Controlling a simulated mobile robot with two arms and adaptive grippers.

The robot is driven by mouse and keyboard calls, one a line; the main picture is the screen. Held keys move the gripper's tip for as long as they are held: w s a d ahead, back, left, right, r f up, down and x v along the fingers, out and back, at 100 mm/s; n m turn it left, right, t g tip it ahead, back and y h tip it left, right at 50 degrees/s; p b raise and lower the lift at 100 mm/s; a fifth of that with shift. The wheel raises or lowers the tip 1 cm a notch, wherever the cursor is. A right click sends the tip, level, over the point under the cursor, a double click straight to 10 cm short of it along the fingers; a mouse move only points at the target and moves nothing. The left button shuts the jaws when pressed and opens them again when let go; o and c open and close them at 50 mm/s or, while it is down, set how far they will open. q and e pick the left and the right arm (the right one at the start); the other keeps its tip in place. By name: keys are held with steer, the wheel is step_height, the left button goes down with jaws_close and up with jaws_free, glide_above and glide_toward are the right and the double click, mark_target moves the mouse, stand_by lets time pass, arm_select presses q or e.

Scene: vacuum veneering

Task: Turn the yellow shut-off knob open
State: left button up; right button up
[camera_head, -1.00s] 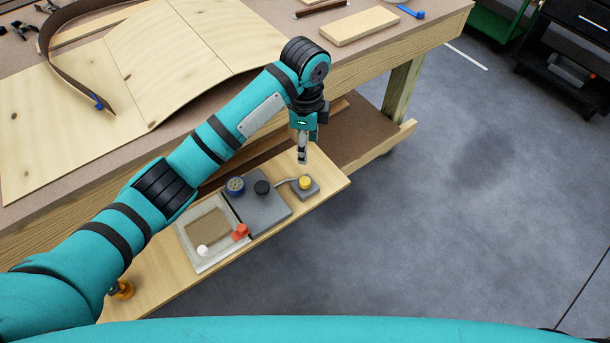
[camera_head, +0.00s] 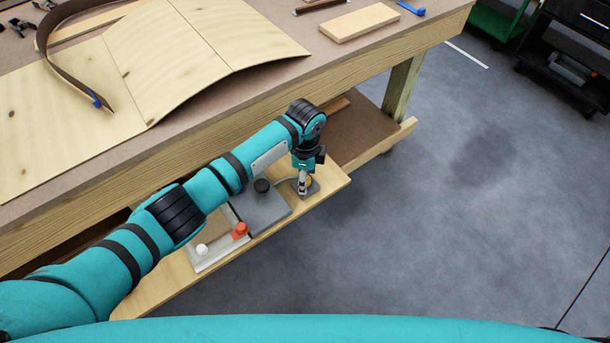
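The yellow shut-off knob (camera_head: 309,182) sits on a small grey block near the right end of the wooden shelf board (camera_head: 331,189). My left gripper (camera_head: 303,190) points down right at the knob and hides much of it. The fingers are too small in view to tell whether they are open, or whether they touch the knob. A grey hose runs from the block to a grey box (camera_head: 263,211) with a black knob (camera_head: 262,186) on it. My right gripper is not in view.
A pale tray (camera_head: 218,256) with a red knob (camera_head: 240,230) and a white knob (camera_head: 202,250) lies left of the grey box. The workbench (camera_head: 250,100) with curved veneer panels (camera_head: 203,45) stands above and behind. Open grey floor is at right.

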arm_select(q)
jaws_close()
steer(key=shift+m, duration=0.4)
steer(key=m+p, duration=0.1)
steer(key=m, duration=0.2)
steer(key=shift+r, duration=0.1)
steer(key=m, duration=0.4)
steer(key=shift+m+p, duration=0.3)
steer(key=shift+p, duration=0.05)
steer(key=m, duration=0.4)
steer(key=m+b, duration=0.1)
steer(key=m, duration=0.4)
steer(key=shift+m, duration=0.4)
